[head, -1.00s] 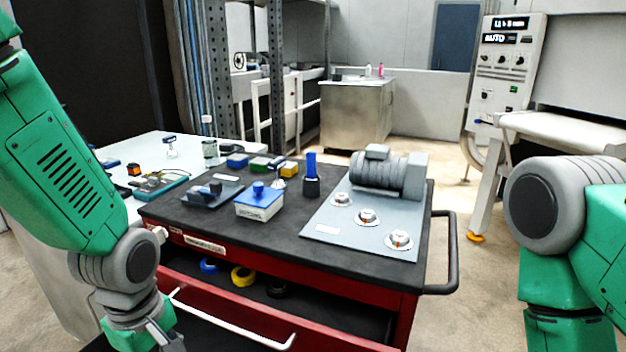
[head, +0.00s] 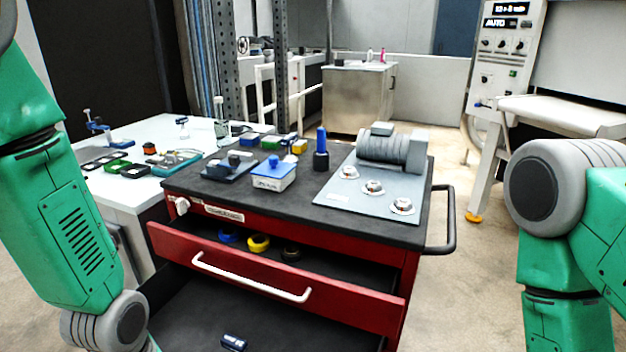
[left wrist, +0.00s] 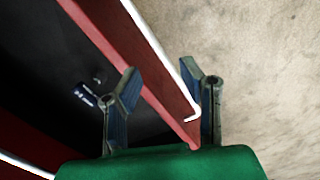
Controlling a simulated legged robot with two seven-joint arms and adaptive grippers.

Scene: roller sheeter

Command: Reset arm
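My left gripper (left wrist: 160,75) is open and empty in the left wrist view, its two fingers spread apart. A red drawer front with a white handle (left wrist: 165,58) passes between and beyond the fingers in the picture; I see no grip on it. In the head view my left arm (head: 75,225) comes down at the left, and its gripper is below the frame. My right arm (head: 565,220) shows at the right edge, with its gripper out of view.
A red tool cart (head: 385,270) has an open upper drawer (head: 250,278) holding tape rolls, and an open lower drawer (head: 185,310) with a small dark-blue item (head: 233,342). A motor (head: 390,148) sits on top. A white table (head: 120,190) stands left; floor is clear right.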

